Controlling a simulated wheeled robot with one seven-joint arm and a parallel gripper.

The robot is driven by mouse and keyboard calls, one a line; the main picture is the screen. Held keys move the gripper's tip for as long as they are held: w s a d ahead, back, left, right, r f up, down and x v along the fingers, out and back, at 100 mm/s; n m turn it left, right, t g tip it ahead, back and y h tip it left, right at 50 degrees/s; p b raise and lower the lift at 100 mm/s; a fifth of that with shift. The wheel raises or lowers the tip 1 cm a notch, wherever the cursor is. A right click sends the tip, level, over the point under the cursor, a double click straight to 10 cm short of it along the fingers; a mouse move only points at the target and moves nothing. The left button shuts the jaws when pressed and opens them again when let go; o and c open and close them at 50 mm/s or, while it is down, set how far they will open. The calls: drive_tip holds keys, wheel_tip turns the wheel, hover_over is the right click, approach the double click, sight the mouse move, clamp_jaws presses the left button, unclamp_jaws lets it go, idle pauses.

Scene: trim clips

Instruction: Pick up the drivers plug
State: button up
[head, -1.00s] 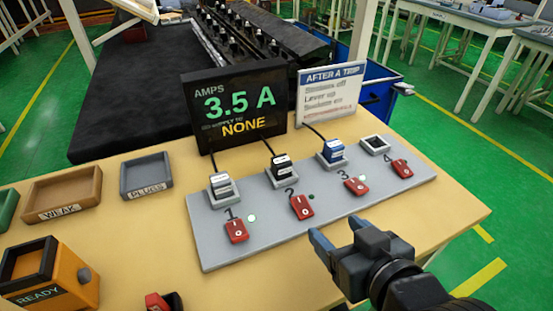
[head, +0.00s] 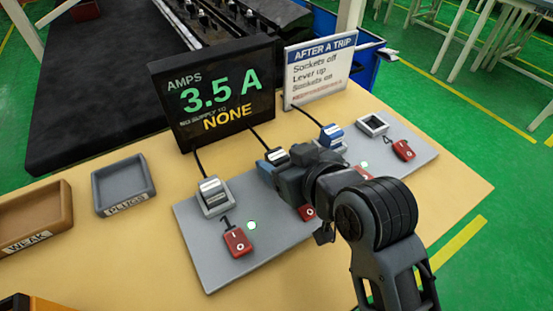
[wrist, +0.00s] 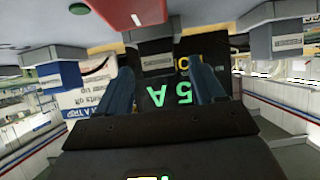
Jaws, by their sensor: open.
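The grey board (head: 195,262) holds a grey plug (head: 213,194) in socket 1, a black plug (head: 276,155) in socket 2 and a blue plug (head: 331,134) in socket 3. Their labels are too small to read, so I cannot tell which is the drivers plug. My gripper (head: 281,168) is open at socket 2, with its arm hiding part of the board. In the wrist view the picture is upside down; the black plug (wrist: 155,62) lies in line with the gap between my blue fingers (wrist: 162,88). The blue plug (wrist: 60,78) and grey plug (wrist: 286,42) are outside them.
Socket 4 (head: 373,124) is empty. Red switches (head: 237,242) lie in front of the sockets. A display (head: 215,95) reading 3.5 A and a sign (head: 318,70) stand behind, with cords behind the plugs. A grey PLUGS tray (head: 124,184) and brown WEAK tray (head: 38,212) are at left.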

drive_tip(key=shift+x, duration=1.35)
drive_tip(key=shift+c, duration=0.3)
drive_tip(key=c, duration=1)
